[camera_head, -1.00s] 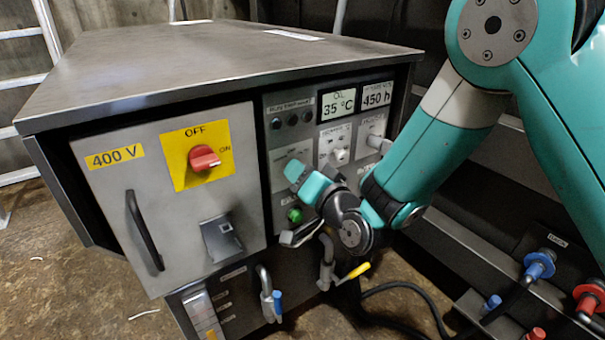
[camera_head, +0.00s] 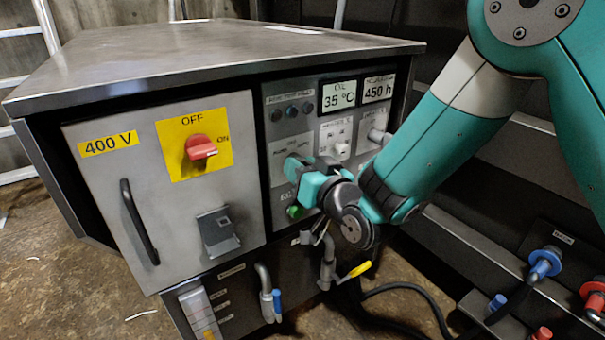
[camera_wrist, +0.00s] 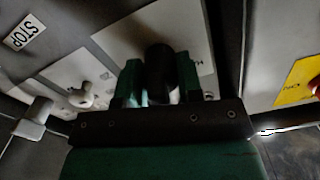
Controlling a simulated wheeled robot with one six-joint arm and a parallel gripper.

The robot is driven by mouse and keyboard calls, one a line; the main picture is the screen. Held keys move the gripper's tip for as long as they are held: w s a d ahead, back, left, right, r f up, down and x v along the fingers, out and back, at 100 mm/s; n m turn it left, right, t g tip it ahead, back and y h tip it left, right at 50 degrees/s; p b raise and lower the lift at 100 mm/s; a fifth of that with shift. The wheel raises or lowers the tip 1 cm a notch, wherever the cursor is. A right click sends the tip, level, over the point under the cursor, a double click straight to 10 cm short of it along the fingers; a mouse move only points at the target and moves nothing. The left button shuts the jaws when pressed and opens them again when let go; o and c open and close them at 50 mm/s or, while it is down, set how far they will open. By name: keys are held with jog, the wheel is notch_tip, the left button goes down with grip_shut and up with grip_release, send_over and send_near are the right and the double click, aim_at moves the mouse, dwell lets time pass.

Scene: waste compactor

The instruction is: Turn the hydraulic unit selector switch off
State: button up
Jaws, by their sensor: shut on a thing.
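A black knob (camera_wrist: 160,72) stands on a pale label plate of the control panel, between the two teal fingers in the wrist view. My gripper (camera_wrist: 160,85) is shut on this knob, one finger on each side. In the head view my gripper (camera_head: 305,178) is at the panel's lower left plate (camera_head: 284,152), above the green button (camera_head: 295,212). It hides the knob there. The plate's lettering is mostly covered or too blurred to read, so I cannot confirm the switch's name or its position.
The grey cabinet door (camera_head: 100,185) with a red rotary switch (camera_head: 200,147) on a yellow plate is left of the panel. White knobs (camera_head: 341,149) (camera_head: 378,136) sit right of my gripper. Valve handles (camera_head: 352,270) project below. Blue and red couplings (camera_head: 543,264) are at lower right.

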jog(key=shift+d+n+b, duration=0.1)
jog(key=shift+n+b, duration=0.75)
jog(key=shift+n, duration=0.35)
jog(key=o, duration=0.6)
jog(key=shift+c, duration=0.2)
jog(key=b+v, duration=1.7)
jog(key=b, duration=0.2)
